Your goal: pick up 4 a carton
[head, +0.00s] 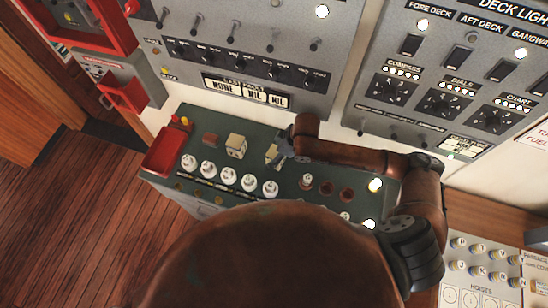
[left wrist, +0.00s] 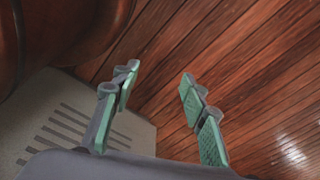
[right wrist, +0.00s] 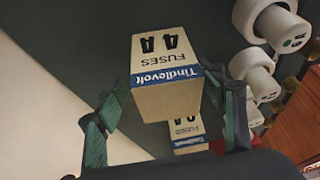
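A cream carton (right wrist: 160,48) with a blue band, marked "4A FUSES Tindlevolt", shows upside down in the right wrist view. My right gripper (right wrist: 168,95) is open with its green fingers on either side of it; a gap shows at the left finger, while the right finger is close to the carton. In the head view the carton (head: 271,156) stands on the dark green console top, partly hidden by my right gripper (head: 284,148). A second cream carton (head: 236,146) stands to its left. My left gripper (left wrist: 160,95) is open and empty above the wooden floor.
The green console top (head: 195,122) carries a row of white knobs (head: 228,175) in front of the cartons, a red tray (head: 165,152) and a small brown block (head: 210,139) at left. Switch panels (head: 245,65) rise behind.

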